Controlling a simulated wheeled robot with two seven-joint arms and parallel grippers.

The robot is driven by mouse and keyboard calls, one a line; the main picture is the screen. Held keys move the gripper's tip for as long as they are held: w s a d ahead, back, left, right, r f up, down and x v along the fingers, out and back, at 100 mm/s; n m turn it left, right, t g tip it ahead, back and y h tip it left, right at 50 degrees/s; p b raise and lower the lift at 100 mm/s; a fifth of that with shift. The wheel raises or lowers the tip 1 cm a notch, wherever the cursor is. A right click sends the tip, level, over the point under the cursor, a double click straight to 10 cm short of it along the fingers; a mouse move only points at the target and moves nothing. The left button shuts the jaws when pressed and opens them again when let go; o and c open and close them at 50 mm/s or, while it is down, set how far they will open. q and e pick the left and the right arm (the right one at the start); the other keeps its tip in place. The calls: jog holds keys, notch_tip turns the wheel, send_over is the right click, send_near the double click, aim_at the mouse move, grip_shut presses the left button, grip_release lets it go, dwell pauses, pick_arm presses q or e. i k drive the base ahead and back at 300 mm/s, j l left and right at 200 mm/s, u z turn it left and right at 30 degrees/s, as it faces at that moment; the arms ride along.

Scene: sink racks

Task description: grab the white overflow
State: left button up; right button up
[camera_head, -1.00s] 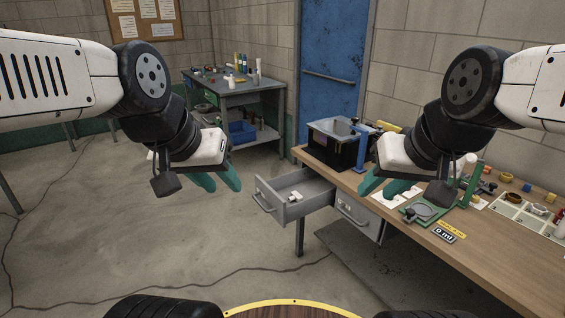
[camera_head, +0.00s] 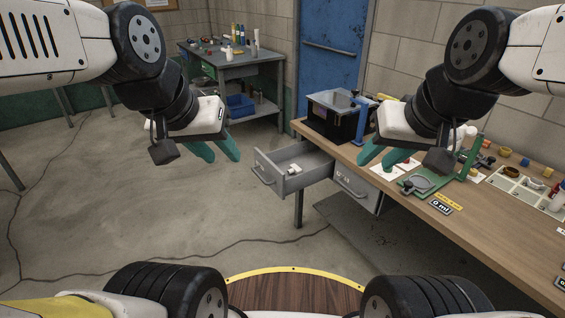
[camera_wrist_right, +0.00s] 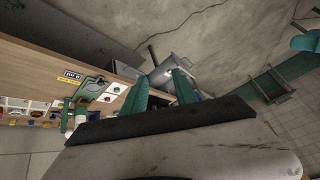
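A small white fitting (camera_head: 294,169), likely the white overflow, lies inside the open grey drawer (camera_head: 296,181) under the wooden workbench. It is too small to make out in detail. My left gripper (camera_head: 222,158) has green fingers spread apart and empty, in the air left of the drawer. My right gripper (camera_head: 380,165) is also open and empty, above the front of the workbench, right of the drawer. In the right wrist view, its green fingers (camera_wrist_right: 162,75) are apart, with the drawer beyond them.
The wooden workbench (camera_head: 478,232) carries a dark clear-lidded bin (camera_head: 336,115), a blue clamp-like stand (camera_head: 361,122), a green fixture (camera_head: 425,181) and a white parts tray (camera_head: 521,190). A shut drawer (camera_head: 357,191) sits beside the open one. The floor left of it is clear.

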aim_at(294, 168)
jog(key=i+j, duration=0.5)
jog(key=i, duration=0.15)
jog(key=i+j, duration=0.5)
jog(key=i, duration=0.2)
jog(key=l+z, duration=0.05)
